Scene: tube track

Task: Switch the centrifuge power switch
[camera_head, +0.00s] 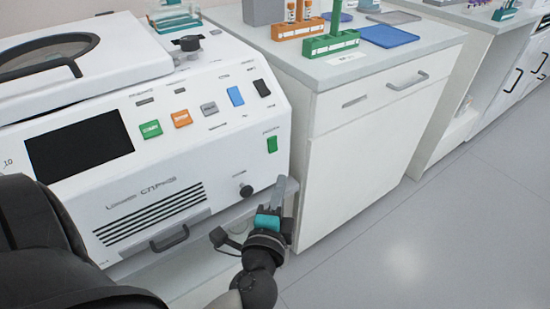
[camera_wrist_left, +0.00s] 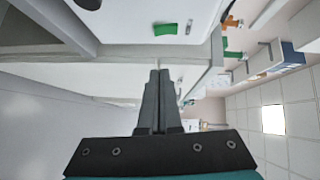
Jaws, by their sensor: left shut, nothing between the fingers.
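The white centrifuge (camera_head: 215,165) fills the left of the head view, with a dark screen and coloured buttons on its sloped front. A green switch (camera_head: 272,144) sits at the right of the panel under a small label too small to read. It appears as a green rectangle (camera_wrist_left: 166,29) in the left wrist view. My left gripper (camera_head: 287,188) is below the switch, near the lower right corner of the centrifuge, apart from it. Its fingers (camera_wrist_left: 158,74) are shut with nothing between them. My right gripper is not seen.
A black knob (camera_head: 246,191) is left of my gripper, with a dark handle (camera_head: 169,238) lower down. A white cabinet (camera_head: 365,135) stands close on the right, carrying tube racks (camera_head: 331,42) and a blue tray (camera_head: 388,36). Open floor (camera_head: 430,240) lies at the lower right.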

